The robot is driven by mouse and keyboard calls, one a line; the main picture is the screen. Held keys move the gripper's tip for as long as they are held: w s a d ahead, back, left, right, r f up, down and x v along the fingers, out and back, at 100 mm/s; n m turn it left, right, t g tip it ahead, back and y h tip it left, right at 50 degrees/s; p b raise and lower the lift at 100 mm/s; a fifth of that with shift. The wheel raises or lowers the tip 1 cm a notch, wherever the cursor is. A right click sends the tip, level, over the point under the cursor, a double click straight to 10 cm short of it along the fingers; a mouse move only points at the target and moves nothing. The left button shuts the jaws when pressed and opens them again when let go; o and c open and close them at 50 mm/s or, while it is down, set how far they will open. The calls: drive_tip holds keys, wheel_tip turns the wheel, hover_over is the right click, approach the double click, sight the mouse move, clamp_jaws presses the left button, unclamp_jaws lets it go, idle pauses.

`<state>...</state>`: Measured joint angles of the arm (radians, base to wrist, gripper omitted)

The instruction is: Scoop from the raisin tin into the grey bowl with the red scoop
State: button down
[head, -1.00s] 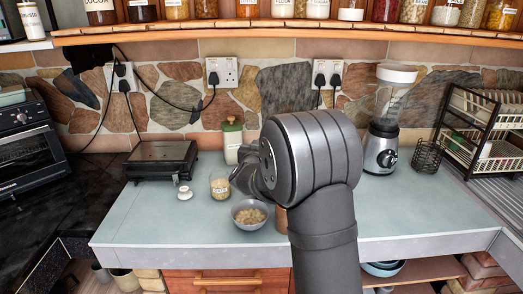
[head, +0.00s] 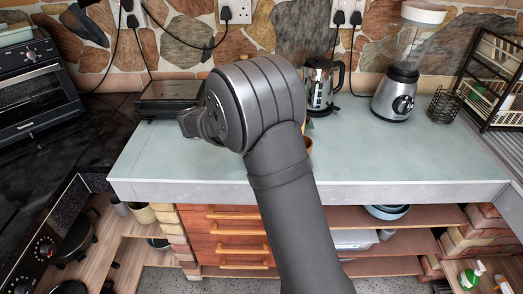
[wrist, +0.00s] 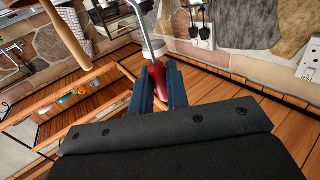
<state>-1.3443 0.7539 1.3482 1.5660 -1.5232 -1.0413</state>
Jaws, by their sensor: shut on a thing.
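In the wrist view my gripper (wrist: 158,74) is shut on the red handle of the scoop (wrist: 157,84). A bright metal stem rises beyond the handle. In the head view my dark grey wrist (head: 250,105) and arm cover the middle of the counter, and the fingers and scoop do not show. The grey bowl is not visible now and seems to be behind my arm. I cannot identify the raisin tin in the frames from now.
On the pale counter (head: 400,160) stand a black grill (head: 168,100) at left, a kettle (head: 322,85), a blender (head: 395,95) and a dish rack (head: 495,80) at right. A brown item (head: 308,145) shows partly beside my arm. The front right counter is clear.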

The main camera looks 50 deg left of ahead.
drive_tip(key=shift+s+d+f+m+h, duration=0.15)
drive_tip(key=shift+s+d+m+h, duration=0.1)
drive_tip(key=shift+s+h, duration=0.2)
drive_tip(key=shift+s+d+f+m+h, duration=0.15)
drive_tip(key=shift+s+m+h, duration=0.15)
drive_tip(key=shift+s, duration=0.25)
drive_tip(key=shift+d+f, duration=0.1)
